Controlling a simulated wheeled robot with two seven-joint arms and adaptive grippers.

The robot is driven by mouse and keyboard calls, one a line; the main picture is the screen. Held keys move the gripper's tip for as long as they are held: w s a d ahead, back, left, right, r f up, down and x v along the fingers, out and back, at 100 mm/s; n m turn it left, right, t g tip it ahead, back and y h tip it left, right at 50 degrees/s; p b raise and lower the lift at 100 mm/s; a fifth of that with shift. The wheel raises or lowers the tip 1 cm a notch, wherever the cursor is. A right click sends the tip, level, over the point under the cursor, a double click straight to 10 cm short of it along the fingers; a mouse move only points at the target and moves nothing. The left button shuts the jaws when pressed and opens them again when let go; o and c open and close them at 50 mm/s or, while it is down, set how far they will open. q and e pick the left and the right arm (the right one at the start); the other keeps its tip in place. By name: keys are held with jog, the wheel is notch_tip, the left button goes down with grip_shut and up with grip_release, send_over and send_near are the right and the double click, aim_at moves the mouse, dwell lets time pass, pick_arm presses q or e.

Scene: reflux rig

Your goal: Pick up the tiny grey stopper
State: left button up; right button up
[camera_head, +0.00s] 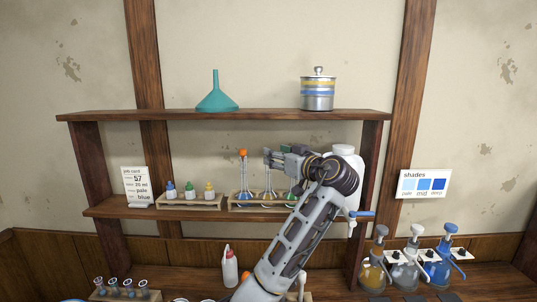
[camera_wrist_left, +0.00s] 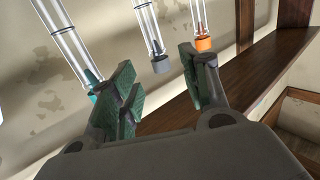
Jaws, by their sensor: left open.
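The tiny grey stopper (camera_wrist_left: 161,65) sits on the end of a clear glass neck (camera_wrist_left: 149,28) in the left wrist view, where the scene looks upside down. My left gripper (camera_wrist_left: 157,58) is open and empty, with green pads. The stopper appears in the gap between its fingertips, apart from both pads; its exact depth is hard to tell. In the head view my left gripper (camera_head: 272,158) is at the flask necks on the middle shelf, and I cannot make out the grey stopper there. My right gripper is not in view.
An orange stopper (camera_wrist_left: 204,43) and a teal stopper (camera_wrist_left: 93,97) flank the grey one. The flasks stand in a wooden rack (camera_head: 236,206). A white jug (camera_head: 343,153) stands behind my arm. The upper shelf (camera_head: 170,115) is above, holding a funnel (camera_head: 217,98) and tin (camera_head: 318,92).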

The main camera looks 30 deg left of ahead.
pick_arm(q)
jog(key=shift+a, duration=0.15)
jog(key=p+x, duration=0.2)
jog(key=x, duration=0.2)
jog(key=shift+a, duration=0.1)
jog(key=shift+w+a+f+p, duration=0.1)
jog(key=shift+w+a+p, duration=0.1)
jog(key=shift+a+p, duration=0.15)
jog(key=shift+c, duration=0.5)
jog(key=c, duration=0.7)
